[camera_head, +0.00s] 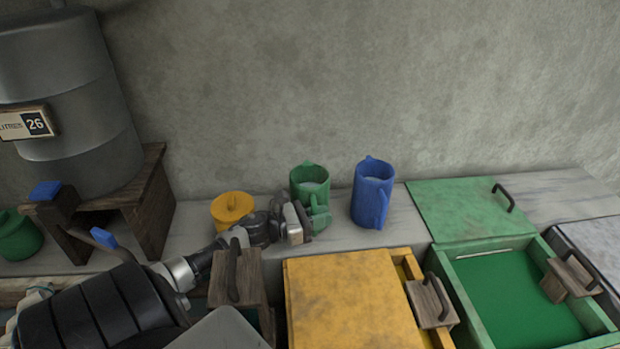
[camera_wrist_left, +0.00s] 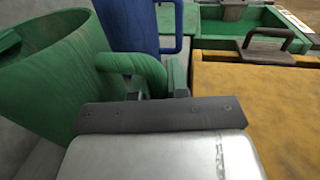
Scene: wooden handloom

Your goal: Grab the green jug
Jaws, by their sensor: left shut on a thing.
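The green jug (camera_head: 309,186) stands upright on the grey ledge by the wall, left of the blue jug (camera_head: 371,192). My left gripper (camera_head: 303,219) reaches in from the left and is shut at the green jug's handle. In the left wrist view the green jug (camera_wrist_left: 62,75) fills the left side, and its handle (camera_wrist_left: 140,66) runs down to my left gripper (camera_wrist_left: 160,98). The fingertips are mostly hidden behind the gripper body there. My right gripper does not show.
A yellow lidded pot (camera_head: 232,207) stands close to my left arm. A yellow-topped box (camera_head: 345,300) and an open green box (camera_head: 520,295) lie in front of the ledge. A grey barrel (camera_head: 70,100) stands on a wooden stand at the left.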

